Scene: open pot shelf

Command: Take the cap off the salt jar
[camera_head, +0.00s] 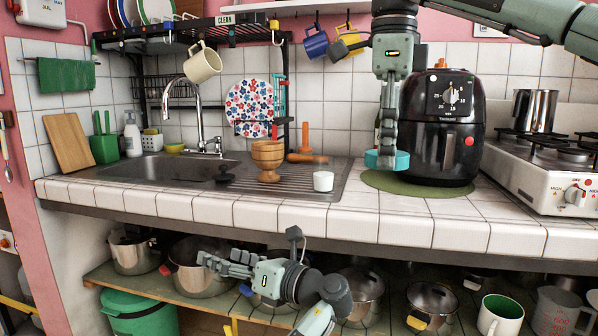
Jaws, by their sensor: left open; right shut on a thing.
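My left gripper (210,264) is open and empty, pointing left below the counter edge, in front of the pots on the lower shelf.
The black air fryer (440,130) stands close beside my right gripper on the green mat (430,188). A wooden goblet (268,158) stands by the sink (165,172). The stove (540,165) is at right. The tiled counter front is clear.

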